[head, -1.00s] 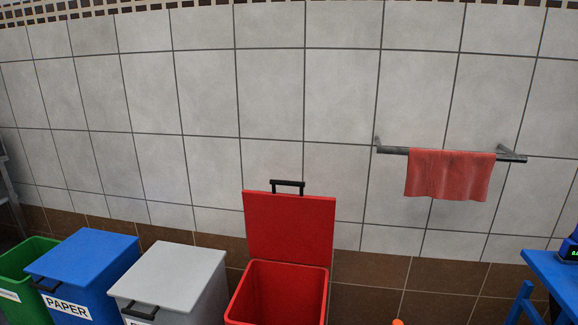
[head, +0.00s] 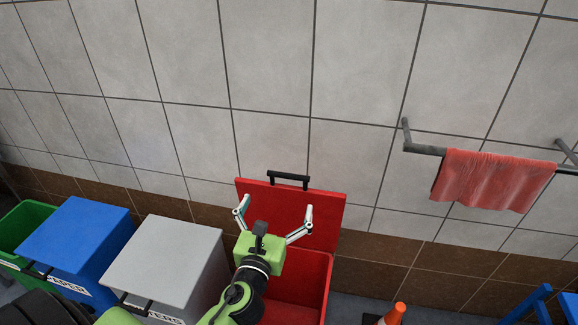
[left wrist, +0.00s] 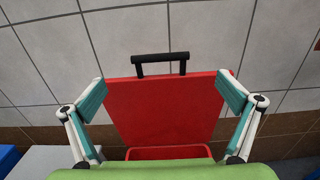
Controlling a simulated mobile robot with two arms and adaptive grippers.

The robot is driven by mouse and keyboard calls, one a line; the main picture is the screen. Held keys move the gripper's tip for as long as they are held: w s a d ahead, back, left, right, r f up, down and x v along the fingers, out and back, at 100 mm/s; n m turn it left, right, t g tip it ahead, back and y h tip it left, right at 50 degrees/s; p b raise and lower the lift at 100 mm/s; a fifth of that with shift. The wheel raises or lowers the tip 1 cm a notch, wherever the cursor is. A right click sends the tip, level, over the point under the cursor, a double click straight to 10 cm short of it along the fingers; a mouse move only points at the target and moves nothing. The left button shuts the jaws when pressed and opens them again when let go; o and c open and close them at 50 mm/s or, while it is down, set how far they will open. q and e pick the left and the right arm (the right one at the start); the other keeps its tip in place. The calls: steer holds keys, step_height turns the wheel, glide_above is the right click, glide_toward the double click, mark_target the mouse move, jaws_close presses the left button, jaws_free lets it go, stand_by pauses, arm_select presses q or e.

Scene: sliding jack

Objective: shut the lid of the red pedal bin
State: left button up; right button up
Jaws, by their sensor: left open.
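The red pedal bin (head: 313,268) stands against the tiled wall, its inside partly hidden behind my left arm. Its red lid (head: 325,212) is raised upright at the back, with a black handle (head: 288,179) on its top edge. In the left wrist view the lid (left wrist: 166,108) and the handle (left wrist: 160,62) face the camera. My left gripper (head: 274,214) is open and empty, with its fingers spread in front of the lid. In the left wrist view its fingertips (left wrist: 162,93) frame the lid on both sides. My right gripper is in neither view.
A grey-lidded bin (head: 165,258), a blue-lidded bin (head: 75,238) and a green bin (head: 28,228) stand in a row to the left. A red towel (head: 490,181) hangs on a wall rail (head: 425,149).

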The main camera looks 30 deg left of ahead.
mark_target(288, 175)
arm_select(q)
steer(key=p+x, duration=0.1)
steer(key=x, duration=1.1)
steer(key=shift+w+a, duration=0.1)
steer(key=c, duration=1.6)
